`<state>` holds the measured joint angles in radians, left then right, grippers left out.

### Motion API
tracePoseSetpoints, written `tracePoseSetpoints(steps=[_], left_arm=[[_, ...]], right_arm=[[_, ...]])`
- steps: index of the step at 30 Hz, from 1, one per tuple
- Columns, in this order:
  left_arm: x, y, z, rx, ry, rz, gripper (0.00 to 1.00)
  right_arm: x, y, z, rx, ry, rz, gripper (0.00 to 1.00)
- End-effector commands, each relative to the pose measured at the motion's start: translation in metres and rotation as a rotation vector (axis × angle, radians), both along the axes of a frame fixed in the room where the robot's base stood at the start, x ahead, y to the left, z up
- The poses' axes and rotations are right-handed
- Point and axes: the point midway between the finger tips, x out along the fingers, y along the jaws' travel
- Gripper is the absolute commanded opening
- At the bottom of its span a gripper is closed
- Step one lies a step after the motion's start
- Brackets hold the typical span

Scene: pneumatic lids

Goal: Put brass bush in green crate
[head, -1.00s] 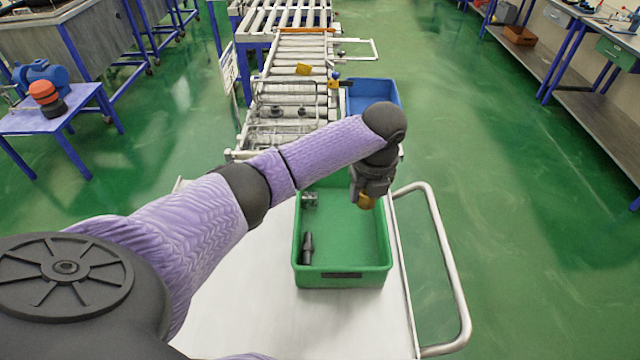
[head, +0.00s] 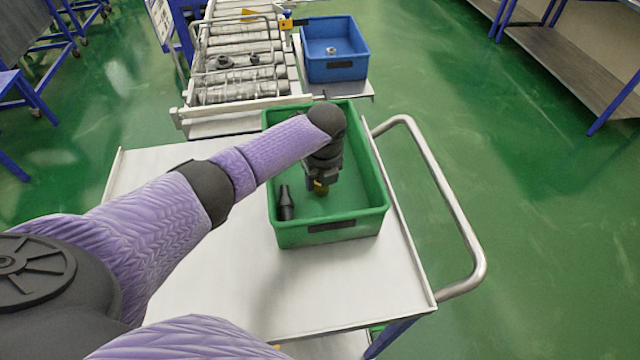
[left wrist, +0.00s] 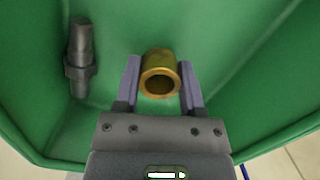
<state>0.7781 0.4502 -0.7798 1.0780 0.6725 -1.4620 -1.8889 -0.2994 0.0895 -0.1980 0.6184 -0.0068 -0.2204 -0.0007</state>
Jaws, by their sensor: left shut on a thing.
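The green crate (head: 352,229) stands on a white cart top, and its floor also fills much of the left wrist view (left wrist: 225,60). My left gripper (head: 320,188) reaches in over the crate from the left, pointing down. In the left wrist view its two fingers (left wrist: 160,82) are shut on the brass bush (left wrist: 160,84), a short golden ring with its bore showing. In the head view only a bit of the bush (head: 321,189) shows below the fingers. I cannot tell whether it touches the crate floor. My right gripper is not in view.
A dark stepped fitting (head: 286,204) lies in the crate, left of the gripper. The cart's metal handle (head: 465,220) curves along the right. Behind are a roller conveyor (head: 240,75) and a blue crate (head: 336,69) with a small part in it.

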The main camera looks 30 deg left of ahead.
Motion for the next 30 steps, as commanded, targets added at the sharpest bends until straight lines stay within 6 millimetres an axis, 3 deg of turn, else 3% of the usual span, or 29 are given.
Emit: tracePoseSetpoints(steps=[2, 12, 13, 18, 26, 30], left_arm=[[0.000, 0.000, -0.011, 0.001, 0.000, 0.001, 0.00], [0.000, 0.000, -0.015, 0.001, -0.002, 0.000, 0.00], [0.000, 0.000, -0.015, 0.001, -0.001, 0.000, 0.53], [0.000, 0.000, -0.014, 0.001, -0.001, 0.000, 0.86], [0.000, 0.000, -0.013, 0.000, -0.001, 0.000, 0.86], [0.000, -0.001, 0.003, 0.000, -0.003, 0.000, 0.86]], right_arm=[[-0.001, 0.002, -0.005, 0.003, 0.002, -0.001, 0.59], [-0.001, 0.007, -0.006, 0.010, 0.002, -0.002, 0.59], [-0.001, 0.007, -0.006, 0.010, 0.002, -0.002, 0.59], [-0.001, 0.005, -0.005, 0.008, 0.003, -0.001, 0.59], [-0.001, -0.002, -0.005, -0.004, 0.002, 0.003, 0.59], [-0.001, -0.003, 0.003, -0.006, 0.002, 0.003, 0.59]])
